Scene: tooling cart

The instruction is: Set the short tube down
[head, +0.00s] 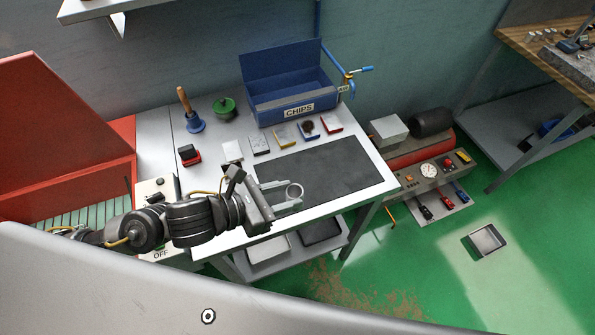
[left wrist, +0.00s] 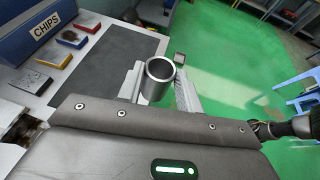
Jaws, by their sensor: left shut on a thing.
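The short tube (head: 294,190) is a grey metal ring-like cylinder with an open top. In the left wrist view the tube (left wrist: 158,82) stands between the two fingers, its open end toward the camera. My left gripper (head: 287,196) is shut on it, and the fingers hold it from both sides. In the head view they overlap the front left part of the dark mat (head: 325,166) on the cart top. The tube's lower end is hidden, so I cannot tell whether it touches anything.
A blue CHIPS bin (head: 290,90) stands behind the mat, with several small coloured boxes in front of it. A red-and-black item (head: 189,155), a wood-handled blue tool (head: 190,110) and a green-topped object (head: 225,108) are left. The mat's visible surface is bare.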

